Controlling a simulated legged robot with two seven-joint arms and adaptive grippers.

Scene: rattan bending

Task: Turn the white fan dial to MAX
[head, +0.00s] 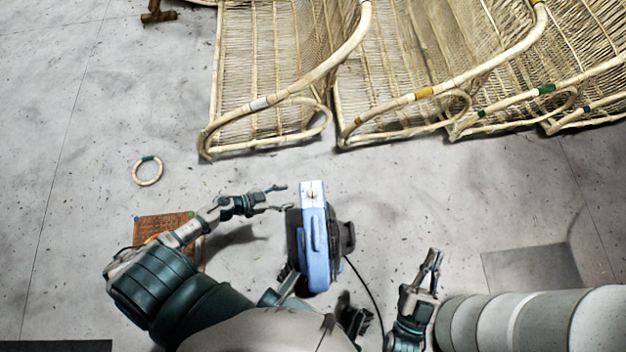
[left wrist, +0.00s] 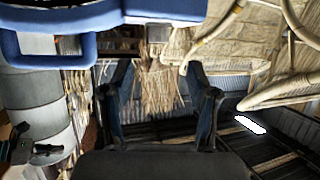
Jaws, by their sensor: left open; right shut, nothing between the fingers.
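The fan (head: 319,250) is a blue and black unit standing in the middle of the head view. Its white top panel (head: 307,187) carries a small pale dial (head: 313,195); I cannot read its setting or any MAX mark. My left gripper (head: 285,198) is open just left of the panel, with its fingers pointing toward it and apart from the dial. In the left wrist view its two fingers (left wrist: 158,72) are spread with nothing between them, and the blue fan housing (left wrist: 165,8) fills the top edge. My right gripper (head: 436,255) is shut and empty, to the right of the fan.
Several woven rattan chairs (head: 270,75) line the back. A small rattan ring (head: 148,171) lies on the grey floor at left. A black cable (head: 367,285) runs from the fan. Floor between fan and chairs is clear.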

